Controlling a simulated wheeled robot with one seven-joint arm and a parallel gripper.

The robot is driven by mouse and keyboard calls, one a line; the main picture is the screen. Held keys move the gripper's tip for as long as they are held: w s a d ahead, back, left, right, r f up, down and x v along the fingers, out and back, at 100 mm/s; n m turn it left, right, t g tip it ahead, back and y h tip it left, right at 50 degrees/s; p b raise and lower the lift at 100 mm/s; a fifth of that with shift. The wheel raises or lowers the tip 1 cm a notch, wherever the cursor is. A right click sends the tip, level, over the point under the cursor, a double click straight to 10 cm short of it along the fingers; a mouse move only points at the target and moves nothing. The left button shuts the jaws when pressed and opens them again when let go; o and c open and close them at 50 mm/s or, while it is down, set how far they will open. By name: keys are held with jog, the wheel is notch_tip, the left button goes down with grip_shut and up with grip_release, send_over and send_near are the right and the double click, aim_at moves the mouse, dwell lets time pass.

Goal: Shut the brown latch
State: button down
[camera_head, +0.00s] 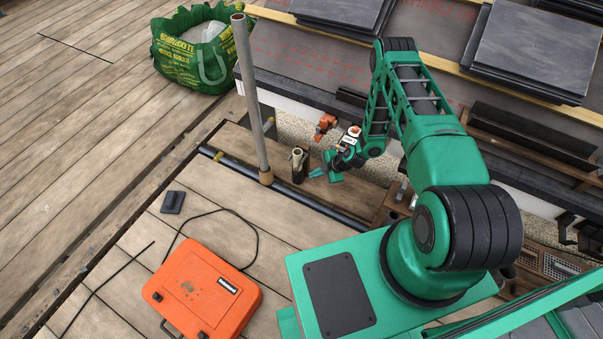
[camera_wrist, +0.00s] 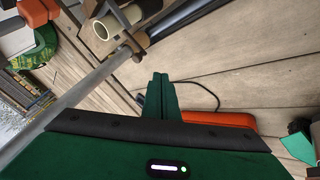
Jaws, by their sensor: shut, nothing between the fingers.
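My gripper (camera_head: 316,173) is low over the planks, close to the right of a short upright tube with a dark bracket (camera_head: 299,165). In the wrist view its green fingers (camera_wrist: 161,82) are together with nothing between them. A small brown fitting (camera_head: 266,177) sits at the foot of the grey pole (camera_head: 250,95), on the dark rail. In the wrist view a brown fitting (camera_wrist: 132,46) joins the pole and rail beside a cream-ended tube (camera_wrist: 105,27), apart from the fingers. I cannot tell which brown part is the latch, or whether it is open.
An orange case (camera_head: 203,293) and a black cable (camera_head: 225,212) lie on the near planks. A green bag (camera_head: 190,55) stands at the back left. An orange item (camera_head: 326,123) is beyond my gripper. Stacked dark slates (camera_head: 535,48) lie on the roof to the right. The left planks are mostly clear.

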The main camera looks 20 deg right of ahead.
aim_at(298, 167)
jog(key=w+a+f, duration=0.4)
jog(key=w+f, duration=0.2)
jog(key=shift+w, duration=0.4)
jog(key=shift+d+f, duration=0.1)
jog(key=shift+d, duration=0.05)
